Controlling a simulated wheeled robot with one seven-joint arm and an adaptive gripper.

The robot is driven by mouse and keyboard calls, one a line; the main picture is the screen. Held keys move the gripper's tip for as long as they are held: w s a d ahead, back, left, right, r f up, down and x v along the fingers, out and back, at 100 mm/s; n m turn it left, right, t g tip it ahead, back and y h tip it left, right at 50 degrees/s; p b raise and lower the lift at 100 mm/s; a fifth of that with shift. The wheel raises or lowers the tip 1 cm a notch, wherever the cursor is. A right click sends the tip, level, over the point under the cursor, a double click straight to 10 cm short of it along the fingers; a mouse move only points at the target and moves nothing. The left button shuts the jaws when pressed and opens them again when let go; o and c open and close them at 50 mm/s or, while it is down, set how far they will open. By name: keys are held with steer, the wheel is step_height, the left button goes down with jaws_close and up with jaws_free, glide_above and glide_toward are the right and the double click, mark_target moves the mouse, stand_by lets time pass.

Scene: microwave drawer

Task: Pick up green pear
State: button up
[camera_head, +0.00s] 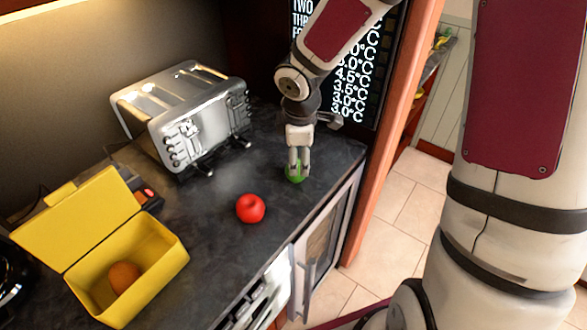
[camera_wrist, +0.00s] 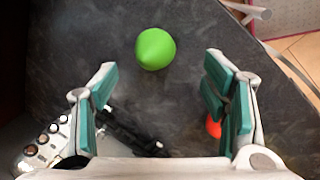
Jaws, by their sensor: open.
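The green pear (camera_wrist: 155,48) lies on the dark countertop. In the wrist view it is ahead of my open gripper (camera_wrist: 165,105), a little left of the middle between the fingers and beyond the fingertips. Nothing is between the teal finger pads. In the head view my gripper (camera_head: 298,172) points down over the green pear (camera_head: 295,178), near the right end of the counter. The gripper partly hides the pear there, and I cannot tell how large the gap is.
A red apple (camera_head: 250,208) lies on the counter in front of the gripper. A silver toaster (camera_head: 190,115) stands to the left. An open yellow box (camera_head: 165,262) with a brownish round item (camera_head: 124,277) is at lower left. The counter (camera_head: 225,250) ends at its front edge.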

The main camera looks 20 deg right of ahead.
steer(key=x, duration=0.4)
steer(key=shift+b, duration=0.4)
steer(key=shift+w+b+x, duration=0.15)
steer(key=shift+b+x, duration=0.15)
steer(key=shift+x, duration=1)
steer(key=shift+w+b+x, duration=0.15)
steer(key=shift+b+x, duration=0.1)
steer(key=shift+x, duration=1.05)
steer(key=shift+a+r, duration=0.1)
steer(key=shift+a, duration=0.05)
steer(key=c, duration=1.5)
